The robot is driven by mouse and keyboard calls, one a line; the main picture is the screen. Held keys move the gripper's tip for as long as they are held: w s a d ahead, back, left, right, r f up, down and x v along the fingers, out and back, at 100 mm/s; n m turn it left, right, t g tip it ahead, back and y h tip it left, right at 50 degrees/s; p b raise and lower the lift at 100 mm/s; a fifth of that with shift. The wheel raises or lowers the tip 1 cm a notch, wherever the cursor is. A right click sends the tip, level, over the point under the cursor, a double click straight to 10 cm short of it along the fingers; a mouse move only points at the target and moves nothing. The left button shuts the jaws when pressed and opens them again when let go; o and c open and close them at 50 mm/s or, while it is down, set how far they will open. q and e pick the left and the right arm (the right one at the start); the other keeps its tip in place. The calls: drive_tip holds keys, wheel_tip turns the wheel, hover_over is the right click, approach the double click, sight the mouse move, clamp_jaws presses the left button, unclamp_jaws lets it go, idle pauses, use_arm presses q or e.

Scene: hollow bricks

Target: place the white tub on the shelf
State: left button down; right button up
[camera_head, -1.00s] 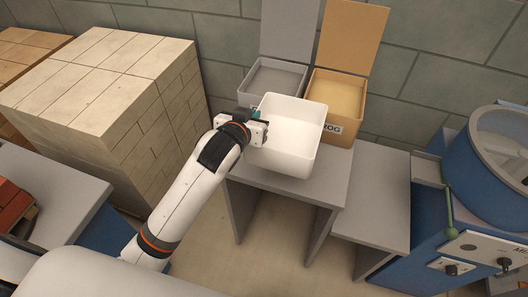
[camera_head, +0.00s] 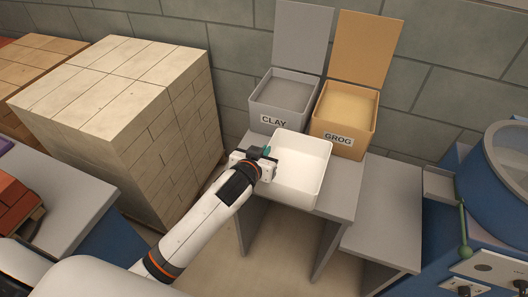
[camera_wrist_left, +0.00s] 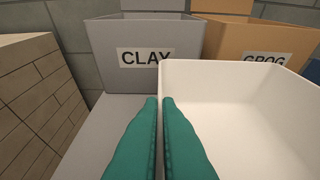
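The white tub (camera_head: 312,150) is upright, open-topped and empty inside, in front of the clay and grog bins. My left gripper (camera_head: 268,154) is at its left side. In the left wrist view the two teal fingers (camera_wrist_left: 160,128) are close together, with the left wall of the tub (camera_wrist_left: 235,110) between them. The grey shelf (camera_head: 340,200) lies under the tub and carries the bins. I cannot tell whether the tub's base touches it. My right gripper is not in view.
The grey clay bin (camera_head: 262,117) and tan grog bin (camera_head: 345,142) stand behind the tub with lids up. A lower grey stand (camera_head: 385,220) is bare at the right, beside a blue machine (camera_head: 497,180). A tall pale brick stack (camera_head: 130,120) stands left.

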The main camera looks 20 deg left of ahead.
use_arm(q)
drive_tip(key=shift+f, duration=0.1)
drive_tip(key=c, duration=1.6)
unclamp_jaws()
drive_tip(key=shift+c, duration=0.2)
